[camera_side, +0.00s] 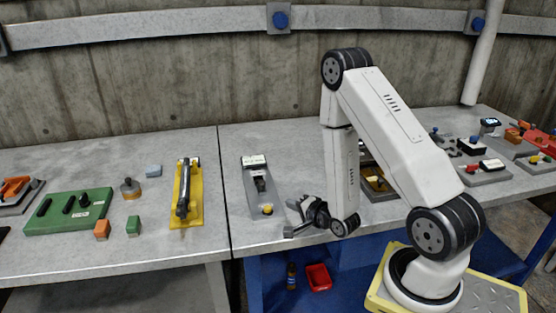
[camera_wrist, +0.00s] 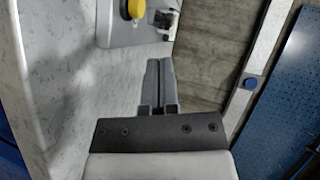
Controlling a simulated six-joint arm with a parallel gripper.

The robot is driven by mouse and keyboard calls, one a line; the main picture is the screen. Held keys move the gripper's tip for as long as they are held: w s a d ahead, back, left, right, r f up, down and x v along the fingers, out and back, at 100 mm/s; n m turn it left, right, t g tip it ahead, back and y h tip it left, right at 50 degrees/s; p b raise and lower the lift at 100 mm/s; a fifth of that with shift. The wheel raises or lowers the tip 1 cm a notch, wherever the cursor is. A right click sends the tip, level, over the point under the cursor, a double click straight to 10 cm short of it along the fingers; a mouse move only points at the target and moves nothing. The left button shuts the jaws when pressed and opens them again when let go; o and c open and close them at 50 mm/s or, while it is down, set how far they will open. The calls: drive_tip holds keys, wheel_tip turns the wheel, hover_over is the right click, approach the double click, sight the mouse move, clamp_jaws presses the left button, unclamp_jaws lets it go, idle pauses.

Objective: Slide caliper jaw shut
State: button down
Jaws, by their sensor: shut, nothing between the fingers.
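No piece is plainly recognizable as a caliper. The nearest candidate is a grey plate (camera_side: 252,197) with a dark sliding block (camera_side: 260,184), a white-labelled piece at its far end and a yellow knob (camera_side: 267,209) at its near end. In the wrist view a grey plate (camera_wrist: 115,35) with a yellow knob (camera_wrist: 136,8) and a small black-and-white part (camera_wrist: 165,18) shows beyond my fingertips, apparently the same fixture. My gripper (camera_side: 288,219) is just right of that plate, pointing left, low over the table. In the wrist view its fingers (camera_wrist: 158,62) are together and empty.
To the left, a yellow plate (camera_side: 196,207) bears a long dark tool. Farther left are a green block (camera_side: 65,218) and small orange and green cubes. Another fixture with a yellow part (camera_side: 376,182) stands behind my arm. A table seam runs left of the grey plate.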

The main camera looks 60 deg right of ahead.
sight(264, 184)
drive_tip(key=shift+s+d+m+t+h, duration=0.3)
drive_tip(key=shift+s+m, duration=0.15)
drive_tip(key=shift+m, duration=0.2)
drive_tip(key=shift+s+d+m+t+h, duration=0.2)
drive_tip(key=shift+s+d+m+t, duration=0.15)
drive_tip(key=shift+m, duration=0.3)
drive_tip(key=shift+w, duration=0.1)
drive_tip(key=x, duration=1.3)
drive_tip(key=shift+w+d+f, duration=0.1)
drive_tip(key=shift+w, duration=0.25)
